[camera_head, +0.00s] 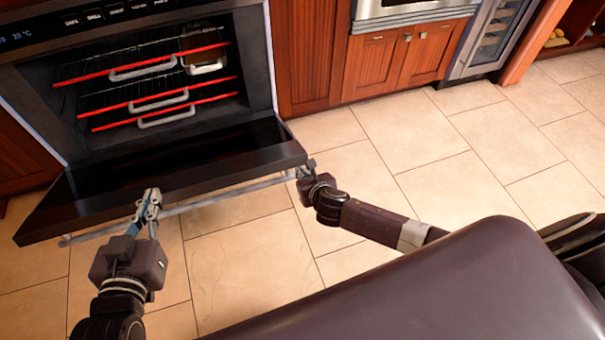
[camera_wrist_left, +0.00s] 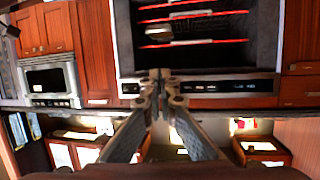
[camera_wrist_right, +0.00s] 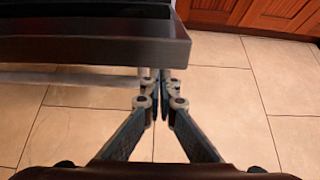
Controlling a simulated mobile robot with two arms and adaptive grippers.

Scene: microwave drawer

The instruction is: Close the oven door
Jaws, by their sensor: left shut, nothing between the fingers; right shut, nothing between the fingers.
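The oven door (camera_head: 175,185) hangs open, folded down from the oven's front with its outer edge toward me. A long bar handle (camera_head: 225,192) runs along its outer side. My left gripper (camera_head: 152,198) is shut and empty at the left part of the door's outer edge, overlapping the handle in the head view. Contact cannot be told. My right gripper (camera_head: 306,170) is shut and empty beside the door's right corner, by the handle's end. In the right wrist view the door's edge (camera_wrist_right: 100,52) lies beyond the right fingertips (camera_wrist_right: 158,88).
The oven cavity holds red-edged racks (camera_head: 150,98) and a small pan (camera_head: 204,62). Wooden cabinets (camera_head: 312,50) stand to its right. The tiled floor (camera_head: 450,130) to the right is clear. The left wrist view shows the oven upside down with its control panel (camera_wrist_left: 225,86).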

